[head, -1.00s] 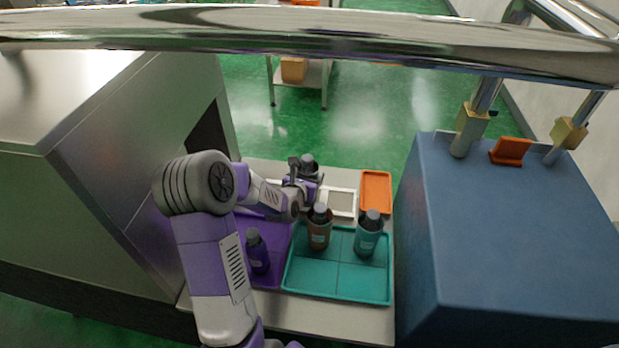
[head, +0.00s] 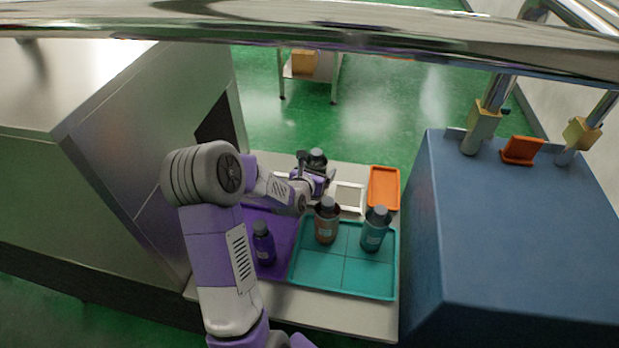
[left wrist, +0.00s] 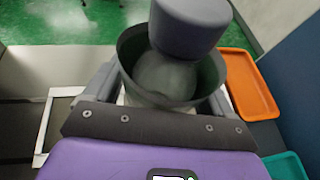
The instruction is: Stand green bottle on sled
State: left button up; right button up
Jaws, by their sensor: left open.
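A dark green bottle with a grey cap (head: 316,157) stands at the far edge of the bench, beyond my left gripper. In the left wrist view its grey cap (left wrist: 187,25) leans toward the upper right as seen, above a wide dark green rim (left wrist: 135,72) around its body. My left gripper (head: 314,172) is open, its fingers on either side of the bottle; finger contact is hidden. A white frame (head: 350,197), possibly the sled, lies right of the gripper. White edging (left wrist: 45,130) also shows left of the bottle in the wrist view. The bottle's base is hidden. My right gripper is out of view.
A teal tray (head: 330,283) holds a brown bottle (head: 326,224) and a teal bottle (head: 374,234). A purple bottle (head: 263,246) stands on a purple tray (head: 282,262). An orange tray (head: 384,188) lies right of the frame. A blue cabinet (head: 500,240) bounds the right.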

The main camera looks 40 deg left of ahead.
pick_arm(q)
jog(key=v, duration=1.1)
jog(key=shift+s+p, duration=0.25)
jog(key=shift+p, duration=0.2)
jog(key=shift+d, duration=0.1)
jog(key=shift+r, duration=0.2)
